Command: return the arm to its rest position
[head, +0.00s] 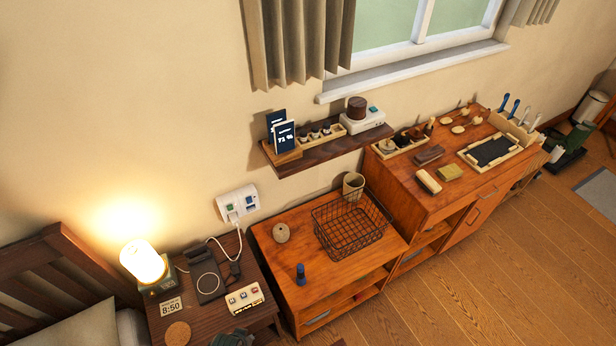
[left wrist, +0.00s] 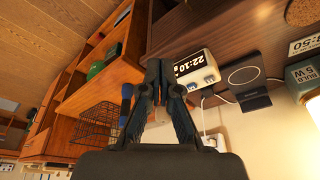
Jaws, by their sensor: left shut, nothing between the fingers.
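My left gripper (left wrist: 160,75) fills the middle of the left wrist view. Its two dark fingers are closed together at the tips, with nothing held between them. The fingertips appear beside a white clock (left wrist: 196,70) that reads 22:10, over or near the dark bedside table (left wrist: 225,28). I cannot tell the exact gap. My right gripper is in neither view.
The bedside table (head: 165,318) holds a lit lamp (head: 143,262), a charging pad (head: 209,283) and a cork coaster (head: 178,333). To its right stands a wooden cabinet (head: 345,282) with a wire basket (head: 350,226) and a blue-topped object (head: 301,274). The floor (head: 500,270) at right is clear.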

